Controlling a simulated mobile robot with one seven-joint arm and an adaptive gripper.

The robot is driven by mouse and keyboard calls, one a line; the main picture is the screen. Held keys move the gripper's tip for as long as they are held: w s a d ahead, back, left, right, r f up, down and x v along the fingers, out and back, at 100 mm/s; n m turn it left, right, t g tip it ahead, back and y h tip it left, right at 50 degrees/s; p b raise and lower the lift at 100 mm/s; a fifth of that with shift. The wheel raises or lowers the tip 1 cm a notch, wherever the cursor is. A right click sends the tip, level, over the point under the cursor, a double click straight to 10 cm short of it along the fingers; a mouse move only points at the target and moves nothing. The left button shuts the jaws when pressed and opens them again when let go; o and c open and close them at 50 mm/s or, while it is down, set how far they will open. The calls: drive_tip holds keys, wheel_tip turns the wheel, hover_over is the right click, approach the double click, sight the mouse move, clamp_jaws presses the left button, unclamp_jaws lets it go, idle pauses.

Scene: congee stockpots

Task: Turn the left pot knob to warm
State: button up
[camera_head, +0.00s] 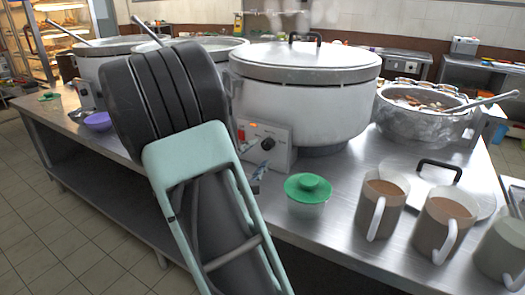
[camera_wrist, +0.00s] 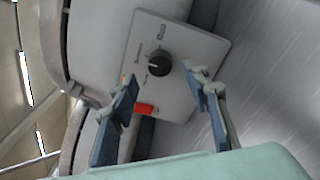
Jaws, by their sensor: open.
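A large white lidded pot (camera_head: 320,115) stands mid-counter. Its light control panel (camera_head: 282,160) has a black round knob (camera_head: 268,143) and a red switch (camera_head: 241,134). In the wrist view the knob (camera_wrist: 159,62) sits on the panel (camera_wrist: 190,32), with the red switch (camera_wrist: 146,109) lower. The panel's lettering is too small to read. My gripper (camera_wrist: 162,78) is open and empty, its fingertips spread to either side just below the knob in the picture, without visible contact. In the head view my arm mostly hides the gripper (camera_head: 258,178).
Farther left are a pot (camera_head: 100,68) and another pot (camera_head: 220,48) with ladles, plus a purple bowl (camera_head: 98,121). Right of the panel stand a green-lidded container (camera_head: 307,190), mugs (camera_head: 380,205) and a flat lid (camera_head: 425,178). An open pot (camera_head: 420,120) stands behind them.

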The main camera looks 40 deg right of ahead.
sight(266, 146)
drive_tip(key=shift+x, duration=2.25)
drive_tip(key=shift+c, duration=0.2)
drive_tip(key=c, duration=1.1)
